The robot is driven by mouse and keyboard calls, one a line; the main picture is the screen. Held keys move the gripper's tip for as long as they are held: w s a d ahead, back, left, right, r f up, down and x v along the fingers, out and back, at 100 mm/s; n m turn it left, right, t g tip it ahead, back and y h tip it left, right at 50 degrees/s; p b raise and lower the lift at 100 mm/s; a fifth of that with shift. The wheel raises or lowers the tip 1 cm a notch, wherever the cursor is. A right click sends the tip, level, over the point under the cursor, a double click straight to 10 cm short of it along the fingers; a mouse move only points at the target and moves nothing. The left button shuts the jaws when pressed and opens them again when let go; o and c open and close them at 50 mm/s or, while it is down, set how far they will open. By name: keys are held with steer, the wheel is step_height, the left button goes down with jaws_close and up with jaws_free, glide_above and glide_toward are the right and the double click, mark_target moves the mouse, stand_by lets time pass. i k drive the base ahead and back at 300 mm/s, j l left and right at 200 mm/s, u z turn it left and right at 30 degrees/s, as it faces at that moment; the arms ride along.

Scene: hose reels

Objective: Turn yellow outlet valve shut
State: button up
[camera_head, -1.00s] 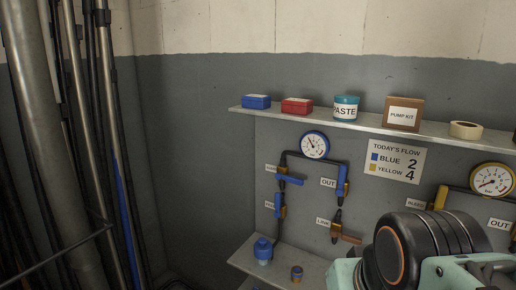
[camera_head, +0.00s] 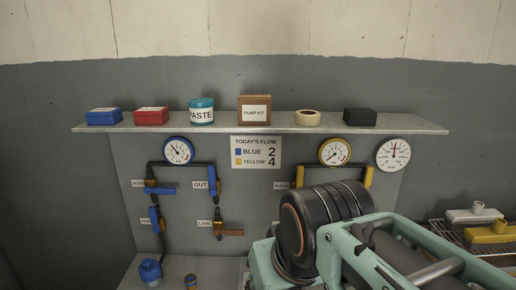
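The yellow line's gauge (camera_head: 335,152) is on the grey panel, right of centre, with a yellow vertical piece (camera_head: 368,177) below its right side. This piece is where the outlet valve seems to be, but my own arm hides its lower part and any label there. Another yellow vertical piece (camera_head: 300,175) with a partly covered label is on the left of the gauge. My arm fills the lower right of the head view. My gripper itself is not in view.
The blue line has a gauge (camera_head: 179,151) and an OUT valve with a blue handle (camera_head: 212,180). A sign (camera_head: 256,152) reads blue 2, yellow 4. The shelf (camera_head: 235,124) above holds several items. A wire rack (camera_head: 452,233) stands at right.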

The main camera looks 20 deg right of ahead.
mark_target(368, 180)
steer(key=z, duration=0.95)
